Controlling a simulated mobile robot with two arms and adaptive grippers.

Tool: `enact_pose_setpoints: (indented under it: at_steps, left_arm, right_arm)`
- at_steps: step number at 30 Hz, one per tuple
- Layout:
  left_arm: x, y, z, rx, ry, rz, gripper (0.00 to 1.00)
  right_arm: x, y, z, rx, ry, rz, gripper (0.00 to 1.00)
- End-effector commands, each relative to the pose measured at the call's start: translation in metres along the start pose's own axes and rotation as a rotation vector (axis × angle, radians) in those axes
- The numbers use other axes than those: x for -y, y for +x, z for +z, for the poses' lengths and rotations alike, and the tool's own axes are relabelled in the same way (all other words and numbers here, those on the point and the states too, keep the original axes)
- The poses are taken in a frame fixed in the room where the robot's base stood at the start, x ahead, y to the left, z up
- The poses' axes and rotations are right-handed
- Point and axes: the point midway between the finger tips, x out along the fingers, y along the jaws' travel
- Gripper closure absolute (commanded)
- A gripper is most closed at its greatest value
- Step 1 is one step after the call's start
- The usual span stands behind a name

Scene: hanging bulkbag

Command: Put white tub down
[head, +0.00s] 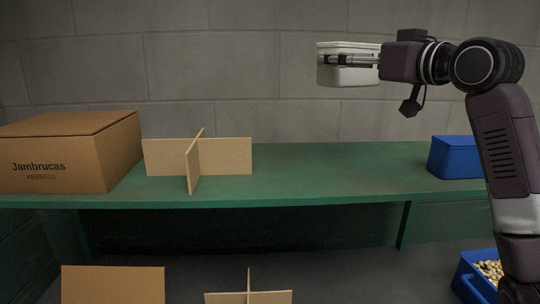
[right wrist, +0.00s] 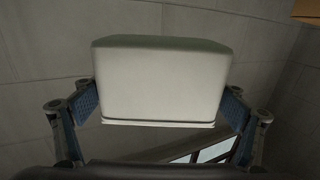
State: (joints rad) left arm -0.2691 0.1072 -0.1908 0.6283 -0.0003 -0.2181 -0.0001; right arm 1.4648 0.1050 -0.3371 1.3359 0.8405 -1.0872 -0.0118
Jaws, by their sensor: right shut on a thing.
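The white tub (head: 347,75) is held up in the air, well above the green shelf top, in front of the grey block wall. My right gripper (head: 350,60) is shut on it, reaching in from the right. In the right wrist view the tub (right wrist: 165,80) sits between the two finger pads of my right gripper (right wrist: 162,105), which press on its sides. The tub's inside is hidden. My left gripper is in neither view.
The green shelf (head: 330,168) has clear room in its middle and right. A Jambrucas carton (head: 60,160) and a crossed board divider (head: 215,156) stand on its left. A blue bin (head: 455,157) stands at its right end. A blue bin with pale pieces (head: 468,285) is below.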

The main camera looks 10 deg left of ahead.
Motion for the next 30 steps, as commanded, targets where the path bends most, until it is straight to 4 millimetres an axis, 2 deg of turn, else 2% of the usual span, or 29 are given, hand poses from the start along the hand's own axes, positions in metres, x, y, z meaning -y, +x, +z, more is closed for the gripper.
enact_pose_setpoints:
  at_steps: [2,4,7,10,14,18,21,24,30]
  left_arm:
    - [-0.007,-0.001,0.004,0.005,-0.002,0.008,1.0]
    - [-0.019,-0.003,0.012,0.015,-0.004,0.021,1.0]
    - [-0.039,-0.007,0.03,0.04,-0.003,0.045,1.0]
    - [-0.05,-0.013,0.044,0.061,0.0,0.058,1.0]
    - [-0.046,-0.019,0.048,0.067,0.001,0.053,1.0]
    - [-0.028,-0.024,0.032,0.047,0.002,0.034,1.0]
    - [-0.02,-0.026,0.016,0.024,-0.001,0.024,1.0]
    - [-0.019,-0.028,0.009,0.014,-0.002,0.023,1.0]
    - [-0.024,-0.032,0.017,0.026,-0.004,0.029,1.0]
  right_arm:
    - [-0.001,-0.001,0.0,-0.005,-0.001,0.001,0.42]
    - [-0.001,-0.001,0.008,-0.003,0.0,0.001,0.42]
    - [-0.001,-0.001,0.03,0.0,0.001,0.001,0.42]
    - [-0.001,-0.001,0.056,0.0,0.002,0.001,0.42]
    - [0.0,-0.001,0.09,0.0,0.004,0.0,0.42]
    - [-0.001,-0.001,0.125,-0.001,0.003,0.001,0.42]
    - [-0.001,-0.002,0.143,-0.003,0.002,0.002,0.42]
    - [-0.001,-0.001,0.155,-0.004,0.002,0.001,0.42]
    - [-0.001,-0.001,0.176,-0.001,0.003,0.001,0.42]
